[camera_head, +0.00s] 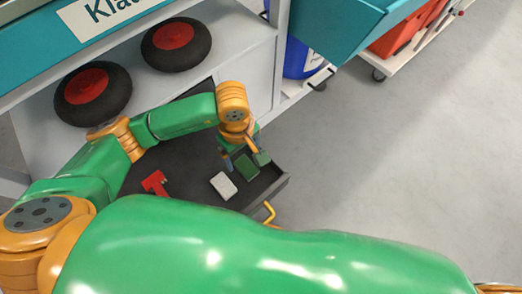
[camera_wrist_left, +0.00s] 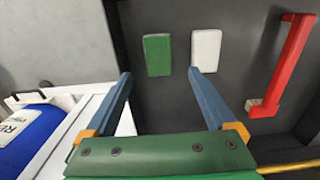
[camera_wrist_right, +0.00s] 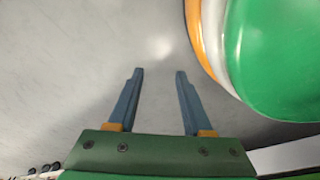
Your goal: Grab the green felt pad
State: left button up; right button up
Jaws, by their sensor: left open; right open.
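The green felt pad (camera_wrist_left: 157,55) lies flat in a dark drawer (camera_head: 197,203), a thin upright rectangle in the left wrist view. In the head view it shows as a green patch (camera_head: 245,166) just below my left gripper (camera_head: 244,160). My left gripper (camera_wrist_left: 159,73) is open and empty, its fingertips on either side of the pad's near end in the picture. I cannot tell how high above it they are. A white pad (camera_wrist_left: 206,50) lies beside it, close to the right fingertip. My right gripper (camera_wrist_right: 159,72) is open and empty over bare floor.
A red object (camera_wrist_left: 292,68) lies further along the drawer. The drawer has a yellow handle (camera_head: 269,212). Black wheels with red hubs (camera_head: 92,86) stand on the shelf behind. A blue container (camera_head: 297,58) stands right of the drawer. The floor at right is clear.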

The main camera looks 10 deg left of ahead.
aim_at(245, 165)
pick_arm(q)
jog(key=shift+w+f, duration=0.1)
jog(key=shift+f, duration=0.4)
notch_tip(245, 165, down, 6)
jog(key=shift+b, duration=1)
jog(key=shift+r, duration=0.1)
jog(key=c, duration=1.4)
pick_arm(e)
jog(key=shift+w+a+f, duration=0.15)
jog(key=shift+w+a, duration=0.7)
jog(key=shift+w, duration=0.05)
